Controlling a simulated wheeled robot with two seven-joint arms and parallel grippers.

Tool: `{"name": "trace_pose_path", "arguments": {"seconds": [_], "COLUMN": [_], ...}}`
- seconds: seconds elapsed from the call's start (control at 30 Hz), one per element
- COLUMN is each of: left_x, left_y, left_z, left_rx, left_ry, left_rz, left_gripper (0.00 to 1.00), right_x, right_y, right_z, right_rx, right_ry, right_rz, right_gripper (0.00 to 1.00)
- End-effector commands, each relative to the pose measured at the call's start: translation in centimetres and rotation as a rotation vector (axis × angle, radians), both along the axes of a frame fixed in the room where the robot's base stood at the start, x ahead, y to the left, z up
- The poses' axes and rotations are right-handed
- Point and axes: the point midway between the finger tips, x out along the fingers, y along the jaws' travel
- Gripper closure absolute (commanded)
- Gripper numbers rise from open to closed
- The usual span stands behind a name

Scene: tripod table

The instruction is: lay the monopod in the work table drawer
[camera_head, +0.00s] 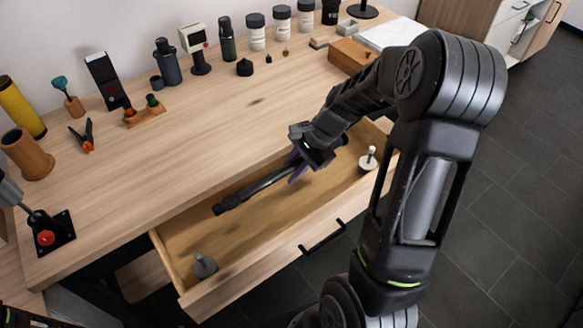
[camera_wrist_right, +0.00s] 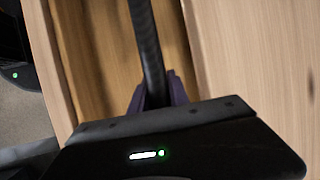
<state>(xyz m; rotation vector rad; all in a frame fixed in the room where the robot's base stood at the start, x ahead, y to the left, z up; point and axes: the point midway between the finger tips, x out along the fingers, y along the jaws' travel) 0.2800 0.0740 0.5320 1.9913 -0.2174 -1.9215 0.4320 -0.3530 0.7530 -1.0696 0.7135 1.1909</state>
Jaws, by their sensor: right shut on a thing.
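The monopod (camera_head: 252,188) is a dark, slender rod, seen over the open work table drawer (camera_head: 240,285). My right gripper (camera_head: 297,168) is shut on it, with the rod reaching left and down from the fingers. In the right wrist view, the monopod (camera_wrist_right: 148,45) runs up from between the purple fingers (camera_wrist_right: 160,92), with the drawer's wooden floor behind it. I cannot tell whether the monopod touches the drawer floor. The left gripper is not in view.
In the drawer, a grey knob-like piece (camera_head: 205,266) stands at the left end and a pale piece with a knob (camera_head: 368,160) at the right end. The table top (camera_head: 190,150) is clear in the middle. Bottles and jars (camera_head: 256,32) line its back. A red-button box (camera_head: 46,237) stands at the left.

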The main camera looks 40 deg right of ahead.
Motion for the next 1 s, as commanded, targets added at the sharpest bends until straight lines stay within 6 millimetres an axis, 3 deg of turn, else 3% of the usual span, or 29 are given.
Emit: {"name": "trace_pose_path", "arguments": {"seconds": [0.03,0.5,1.0], "left_x": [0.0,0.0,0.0], "left_y": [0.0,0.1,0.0], "left_z": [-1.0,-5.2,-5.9], "left_rx": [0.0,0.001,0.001], "left_ry": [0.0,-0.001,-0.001], "left_rz": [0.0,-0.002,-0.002], "left_gripper": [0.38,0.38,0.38], "right_x": [0.0,-0.5,-0.6], "right_y": [0.1,0.5,0.6], "right_z": [-1.0,-5.6,-6.4], "right_rx": [0.0,0.001,0.001], "right_ry": [-0.001,-0.001,-0.001], "right_rz": [0.0,-0.006,-0.007], "right_gripper": [1.0,1.0,1.0]}}
